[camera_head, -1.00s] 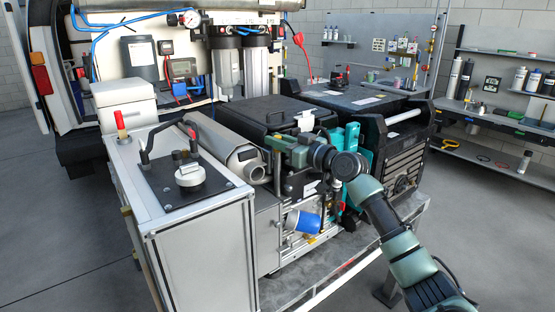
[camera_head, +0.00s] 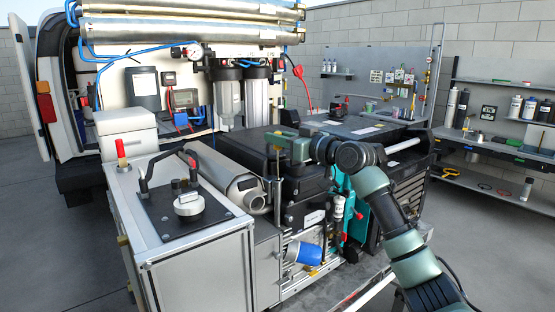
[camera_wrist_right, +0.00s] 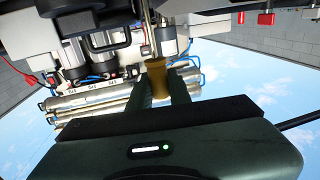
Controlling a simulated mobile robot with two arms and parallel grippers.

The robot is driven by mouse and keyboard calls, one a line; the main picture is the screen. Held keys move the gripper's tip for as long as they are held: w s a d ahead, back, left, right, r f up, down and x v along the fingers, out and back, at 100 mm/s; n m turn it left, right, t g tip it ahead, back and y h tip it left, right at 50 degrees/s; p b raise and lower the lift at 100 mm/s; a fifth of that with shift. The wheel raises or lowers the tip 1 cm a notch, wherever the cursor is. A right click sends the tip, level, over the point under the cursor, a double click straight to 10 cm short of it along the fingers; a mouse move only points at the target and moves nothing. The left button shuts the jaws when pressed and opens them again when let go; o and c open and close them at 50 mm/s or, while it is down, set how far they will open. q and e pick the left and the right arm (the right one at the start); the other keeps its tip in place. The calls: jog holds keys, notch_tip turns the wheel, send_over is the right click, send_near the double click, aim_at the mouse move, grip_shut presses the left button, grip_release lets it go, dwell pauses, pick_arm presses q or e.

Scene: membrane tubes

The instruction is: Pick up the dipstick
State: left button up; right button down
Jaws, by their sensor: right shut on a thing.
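My right gripper (camera_head: 277,141) is above the engine-like unit, its arm coming in from the lower right. It is shut on the dipstick. The dipstick's thin shaft (camera_head: 277,190) hangs roughly upright below the gripper in the head view. In the right wrist view, its brownish-yellow handle (camera_wrist_right: 157,78) sits between the two dark fingers (camera_wrist_right: 158,92), with the slim shaft (camera_wrist_right: 152,32) running away from it. I cannot tell whether the shaft's lower end is clear of the machine. My left gripper is not in view.
A silver cylinder (camera_head: 238,186) and a white cabinet with a black top plate (camera_head: 165,214) stand left of the gripper. A blue cylinder (camera_head: 304,252) is low on the machine's front. A black case (camera_head: 243,144) lies behind. Open floor (camera_head: 500,250) is at the right.

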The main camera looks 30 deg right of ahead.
notch_tip(320, 180, up, 11)
jog(key=shift+f, duration=0.2)
notch_tip(320, 180, up, 19)
jog(key=p, duration=1.7)
jog(key=shift+f, duration=0.15)
dwell(1.3)
